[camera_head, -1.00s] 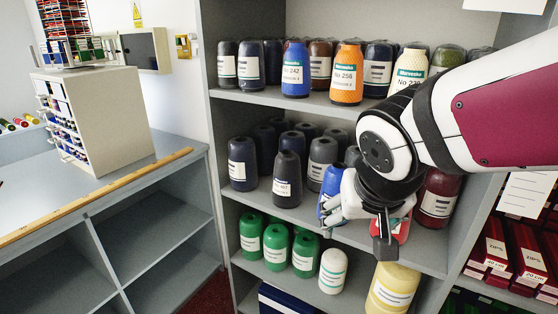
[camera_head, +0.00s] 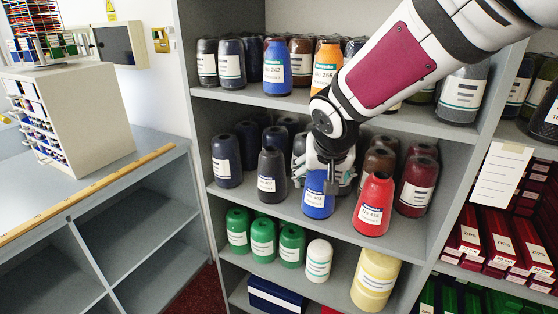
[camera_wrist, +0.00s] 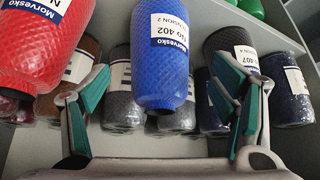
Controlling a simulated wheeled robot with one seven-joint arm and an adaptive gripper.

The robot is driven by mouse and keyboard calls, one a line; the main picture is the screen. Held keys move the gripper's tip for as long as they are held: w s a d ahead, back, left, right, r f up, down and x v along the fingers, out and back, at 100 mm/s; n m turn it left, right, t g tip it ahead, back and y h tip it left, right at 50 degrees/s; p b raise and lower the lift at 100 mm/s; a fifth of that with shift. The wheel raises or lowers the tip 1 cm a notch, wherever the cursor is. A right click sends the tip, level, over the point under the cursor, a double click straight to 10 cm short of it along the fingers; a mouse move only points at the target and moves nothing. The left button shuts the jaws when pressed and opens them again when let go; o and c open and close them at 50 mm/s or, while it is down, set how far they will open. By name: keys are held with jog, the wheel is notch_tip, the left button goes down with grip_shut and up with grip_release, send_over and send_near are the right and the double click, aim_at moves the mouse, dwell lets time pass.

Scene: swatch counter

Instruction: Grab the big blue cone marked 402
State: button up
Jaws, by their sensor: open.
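The big blue cone (camera_head: 318,204) stands on the middle shelf, near its front edge. Its upper part is hidden by my gripper (camera_head: 330,182). In the wrist view the blue cone (camera_wrist: 162,60) appears upside down, with 402 readable on its label. There my gripper (camera_wrist: 162,88) is open, with one green-padded finger to each side of the cone's narrow end. The fingers look clear of the cone; I cannot tell how deep it sits between them.
A red cone (camera_head: 374,205) stands close to the right of the blue one, and a dark cone (camera_head: 271,176) to its left. More dark cones stand behind. The upper shelf (camera_head: 270,97) lies above, green cones (camera_head: 263,240) and a yellow cone (camera_head: 375,280) below.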

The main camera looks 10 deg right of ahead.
jog(key=shift+w+d, duration=0.15)
jog(key=shift+w, duration=0.45)
jog(key=shift+w+d+f, duration=0.25)
jog(key=shift+w+f, duration=0.4)
jog(key=shift+w, duration=0.25)
jog(key=shift+w+d+f, duration=0.2)
jog(key=shift+w+f, duration=0.4)
jog(key=shift+w, duration=0.25)
jog(key=c, duration=1.5)
